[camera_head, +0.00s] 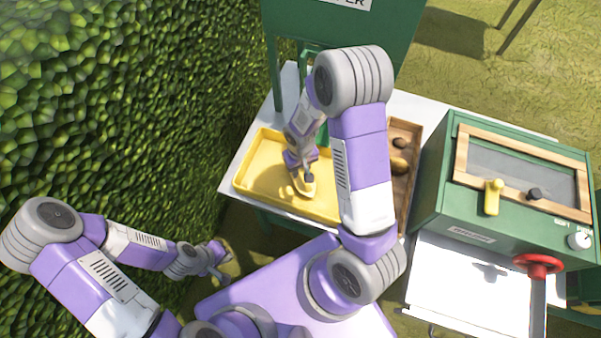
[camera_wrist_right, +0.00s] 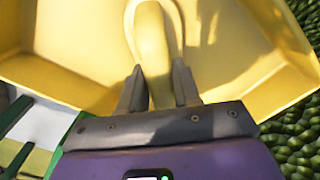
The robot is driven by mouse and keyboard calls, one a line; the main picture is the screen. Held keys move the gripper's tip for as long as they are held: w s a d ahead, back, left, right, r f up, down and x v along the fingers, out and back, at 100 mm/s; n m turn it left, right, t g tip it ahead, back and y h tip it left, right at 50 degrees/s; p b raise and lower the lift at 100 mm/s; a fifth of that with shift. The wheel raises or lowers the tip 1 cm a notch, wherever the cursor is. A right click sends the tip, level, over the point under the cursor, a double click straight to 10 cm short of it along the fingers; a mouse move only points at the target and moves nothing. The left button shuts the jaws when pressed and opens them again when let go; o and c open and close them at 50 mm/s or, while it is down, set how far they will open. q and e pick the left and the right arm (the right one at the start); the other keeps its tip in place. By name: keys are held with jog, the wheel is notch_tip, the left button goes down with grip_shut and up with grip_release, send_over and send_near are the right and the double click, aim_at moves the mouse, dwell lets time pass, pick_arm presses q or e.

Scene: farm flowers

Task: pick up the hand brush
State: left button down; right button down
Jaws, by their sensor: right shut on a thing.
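The hand brush (camera_head: 306,188) is yellow and lies in the yellow tray (camera_head: 262,197). My right gripper (camera_head: 301,178) reaches down to it inside the tray. In the right wrist view the brush's handle (camera_wrist_right: 152,45) runs up between the two fingers, and my right gripper (camera_wrist_right: 160,90) is shut on it. The brush's lower part is hidden by the gripper, and I cannot see its bristles. My left gripper (camera_head: 222,268) hangs empty at the lower left, away from the table, too small to tell its opening.
A wooden tray (camera_head: 409,140) with brown lumps stands right of the yellow tray, partly behind my right arm. A green machine (camera_head: 470,225) with a red wheel (camera_head: 537,265) stands further right. A hedge (camera_head: 120,90) closes off the left side. A green cabinet (camera_head: 345,30) stands behind.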

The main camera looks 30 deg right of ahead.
notch_tip(320, 180, up, 18)
jog(key=p, duration=0.3)
jog(key=shift+p, duration=0.4)
